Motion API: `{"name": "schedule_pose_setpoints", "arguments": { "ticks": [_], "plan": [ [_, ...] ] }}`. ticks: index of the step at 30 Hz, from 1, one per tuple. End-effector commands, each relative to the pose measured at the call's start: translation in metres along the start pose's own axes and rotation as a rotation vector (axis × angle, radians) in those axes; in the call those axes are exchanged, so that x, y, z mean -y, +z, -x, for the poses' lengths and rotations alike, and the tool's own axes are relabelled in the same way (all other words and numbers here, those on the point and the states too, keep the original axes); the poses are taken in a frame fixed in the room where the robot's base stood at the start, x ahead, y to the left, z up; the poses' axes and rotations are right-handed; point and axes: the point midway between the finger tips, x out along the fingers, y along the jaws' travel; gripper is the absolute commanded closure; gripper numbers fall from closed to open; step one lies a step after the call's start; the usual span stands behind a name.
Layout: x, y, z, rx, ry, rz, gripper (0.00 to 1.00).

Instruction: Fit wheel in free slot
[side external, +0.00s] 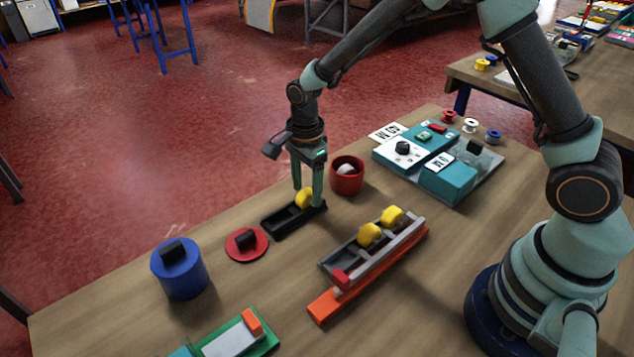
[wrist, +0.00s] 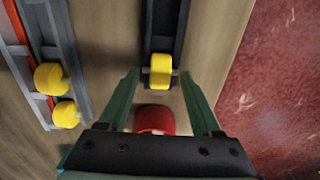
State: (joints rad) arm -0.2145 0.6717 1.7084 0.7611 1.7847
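A yellow wheel (side external: 304,197) stands in the far end of a narrow black tray (side external: 283,222). The wheel (wrist: 160,71) and the tray (wrist: 165,22) also show in the wrist view. My gripper (side external: 308,196) is open and low over that end of the tray. In the wrist view, its fingertips (wrist: 159,74) are on either side of the wheel, with gaps showing. A grey slotted rack (side external: 336,263) with an orange front strip (side external: 322,307) holds two yellow wheels, one nearer (side external: 369,234) and one farther (side external: 392,216). A dark opening shows at its near end.
A red cup (side external: 347,177) stands close beside my gripper. A red disc with a black handle (side external: 246,245) and a blue cylinder (side external: 180,273) are on the near left. A teal device (side external: 449,178) is at the back. Bare wood lies between tray and rack.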

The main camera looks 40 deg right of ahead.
Motion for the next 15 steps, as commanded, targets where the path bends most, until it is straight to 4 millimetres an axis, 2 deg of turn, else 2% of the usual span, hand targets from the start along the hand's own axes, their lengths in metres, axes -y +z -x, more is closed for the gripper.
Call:
{"name": "schedule_pose_setpoints", "arguments": {
  "ticks": [1, 4, 5, 15],
  "plan": [
    [0.0, 0.0, 0.0002, 0.0, 0.0, 0.0, 0.55],
    [0.0, 0.0001, 0.0003, 0.0, 0.0, 0.0, 0.94],
    [0.0, 0.0001, 0.0003, 0.0, 0.0, 0.0, 1.0],
    [0.0002, 0.0001, 0.0019, 0.0, -0.001, 0.0, 1.0]
  ]
}}
